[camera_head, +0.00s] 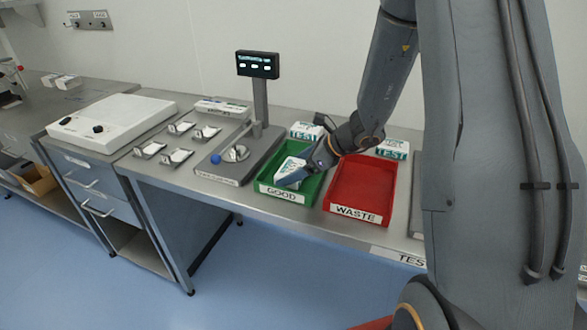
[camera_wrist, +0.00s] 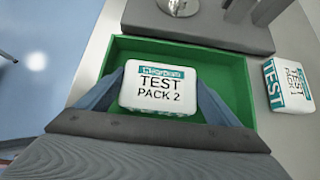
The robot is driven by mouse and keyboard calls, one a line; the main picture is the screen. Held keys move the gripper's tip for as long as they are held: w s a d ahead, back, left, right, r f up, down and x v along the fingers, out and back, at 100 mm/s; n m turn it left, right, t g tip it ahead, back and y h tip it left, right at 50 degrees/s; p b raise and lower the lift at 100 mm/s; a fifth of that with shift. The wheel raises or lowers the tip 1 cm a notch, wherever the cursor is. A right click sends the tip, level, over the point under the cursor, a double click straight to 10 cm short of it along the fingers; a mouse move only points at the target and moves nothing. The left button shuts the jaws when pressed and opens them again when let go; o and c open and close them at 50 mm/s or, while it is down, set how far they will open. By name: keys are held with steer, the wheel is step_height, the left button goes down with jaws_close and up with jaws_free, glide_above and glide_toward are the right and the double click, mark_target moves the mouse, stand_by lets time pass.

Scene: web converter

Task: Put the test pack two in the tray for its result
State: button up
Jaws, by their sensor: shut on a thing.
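Test pack two, a white pack with a teal band and the words "TEST PACK 2" (camera_wrist: 158,92), is between the fingers of my gripper (camera_wrist: 160,100). The gripper is shut on it. In the head view the pack (camera_head: 290,168) and my gripper (camera_head: 308,168) are over or inside the green tray (camera_head: 262,186), labelled "GOOD". I cannot tell whether the pack touches the tray floor. The green tray (camera_wrist: 117,50) also surrounds the pack in the wrist view. The red tray (camera_head: 350,208), labelled "WASTE", stands to its right and looks empty.
Test pack one (camera_wrist: 288,84) lies right of the green tray in the wrist view. Another pack (camera_head: 392,149) lies behind the red tray. The tester with its lit display (camera_head: 258,65) stands left of the green tray. The bench front edge runs close before the trays.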

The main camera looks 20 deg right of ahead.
steer(key=shift+f, duration=0.1)
steer(key=o, duration=1)
